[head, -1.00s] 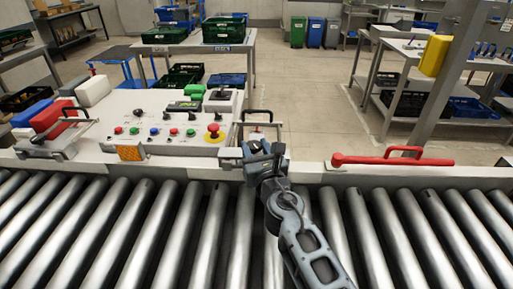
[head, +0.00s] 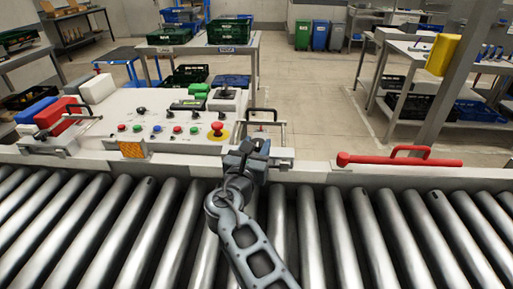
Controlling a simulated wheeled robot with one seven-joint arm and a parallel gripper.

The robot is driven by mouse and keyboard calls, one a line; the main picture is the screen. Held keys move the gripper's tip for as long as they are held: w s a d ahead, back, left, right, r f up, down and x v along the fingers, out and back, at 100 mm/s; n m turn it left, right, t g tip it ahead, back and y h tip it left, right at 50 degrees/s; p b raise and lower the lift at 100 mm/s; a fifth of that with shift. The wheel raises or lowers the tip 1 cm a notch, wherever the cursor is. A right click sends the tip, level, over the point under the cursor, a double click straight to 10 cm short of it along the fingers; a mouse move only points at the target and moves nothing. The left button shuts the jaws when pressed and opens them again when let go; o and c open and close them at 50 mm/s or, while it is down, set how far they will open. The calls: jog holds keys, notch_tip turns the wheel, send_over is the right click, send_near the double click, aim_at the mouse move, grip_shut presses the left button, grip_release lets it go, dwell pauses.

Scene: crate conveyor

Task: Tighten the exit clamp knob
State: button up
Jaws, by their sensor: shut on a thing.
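A clamp with a dark wire handle (head: 264,110) and a pale base (head: 284,155) stands on the conveyor's far rail, at the right end of the control panel. My gripper (head: 254,146) is at this clamp, in front of its left part, and is shut. The knob between the fingers is hidden by the gripper, so its turn cannot be seen. A similar clamp (head: 52,140) stands at the left end of the panel, apart from my gripper.
The control panel (head: 160,112) carries several small buttons and a red mushroom button (head: 217,129). A red handle (head: 395,160) lies along the rail at right. Steel rollers (head: 395,235) fill the foreground under my arm. Tables with crates stand behind, across open floor.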

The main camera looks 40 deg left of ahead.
dwell(0.3)
jog(key=o, duration=1.1)
jog(key=shift+c, duration=0.2)
jog(key=shift+s, duration=0.1)
jog(key=shift+s+d+r+p, duration=0.15)
jog(key=shift+s+p, duration=0.2)
jog(key=shift+p, duration=0.2)
jog(key=v, duration=0.6)
jog(key=shift+s+d+p, duration=0.2)
jog(key=shift+s+p, duration=0.15)
jog(key=shift+p, duration=0.1)
jog(key=shift+f, duration=0.2)
